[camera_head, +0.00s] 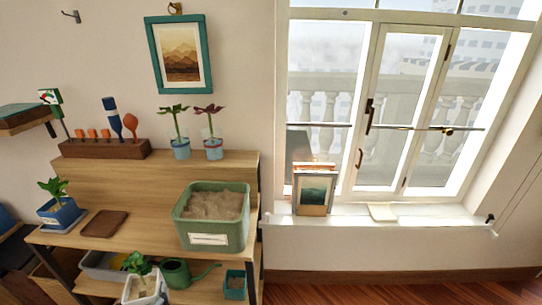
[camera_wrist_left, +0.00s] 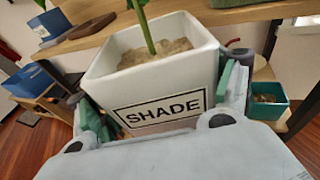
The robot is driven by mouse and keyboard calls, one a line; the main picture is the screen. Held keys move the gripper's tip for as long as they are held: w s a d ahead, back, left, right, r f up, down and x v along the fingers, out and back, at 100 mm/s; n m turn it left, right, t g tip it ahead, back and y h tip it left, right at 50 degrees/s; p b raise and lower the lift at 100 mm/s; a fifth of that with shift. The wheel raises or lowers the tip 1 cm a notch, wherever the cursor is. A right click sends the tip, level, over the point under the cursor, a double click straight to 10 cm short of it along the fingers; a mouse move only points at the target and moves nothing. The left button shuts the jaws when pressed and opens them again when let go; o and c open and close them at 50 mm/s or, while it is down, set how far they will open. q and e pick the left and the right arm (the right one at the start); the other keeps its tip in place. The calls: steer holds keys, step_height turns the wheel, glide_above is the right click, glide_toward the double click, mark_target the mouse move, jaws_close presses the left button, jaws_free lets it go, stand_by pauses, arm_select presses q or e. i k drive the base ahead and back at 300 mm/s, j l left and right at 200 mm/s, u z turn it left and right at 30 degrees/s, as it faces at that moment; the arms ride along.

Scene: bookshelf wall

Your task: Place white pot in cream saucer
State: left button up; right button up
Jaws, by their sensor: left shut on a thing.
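The white pot (camera_head: 141,288) holds a small green plant and shows at the bottom of the head view, in front of the lower shelf. In the left wrist view the white pot (camera_wrist_left: 155,78) fills the middle, with a "SHADE" label and sandy soil. My left gripper (camera_wrist_left: 160,108) is shut on it, with a green-padded finger on either side. The pot looks tilted in the wrist view. The cream saucer (camera_head: 382,212) is a flat, pale square on the windowsill at the right, empty and well apart from the pot. My right gripper is not in view.
A green tub of soil (camera_head: 211,233), a brown saucer (camera_head: 104,224) and a blue pot (camera_head: 59,213) stand on the wooden shelf. A green watering can (camera_head: 178,273) and teal pot (camera_head: 235,284) are below.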

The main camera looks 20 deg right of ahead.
mark_target(381, 212)
steer(key=l, duration=0.8)
steer(key=k+l, duration=0.15)
steer(key=l, duration=0.7)
steer(key=i+l, duration=0.1)
steer(key=l, duration=0.85)
steer(key=i+l, duration=0.15)
steer(key=l, duration=1.6)
steer(key=k+l, duration=0.15)
steer(key=l, duration=0.25)
steer(key=k+l, duration=0.1)
steer(key=l, duration=0.3)
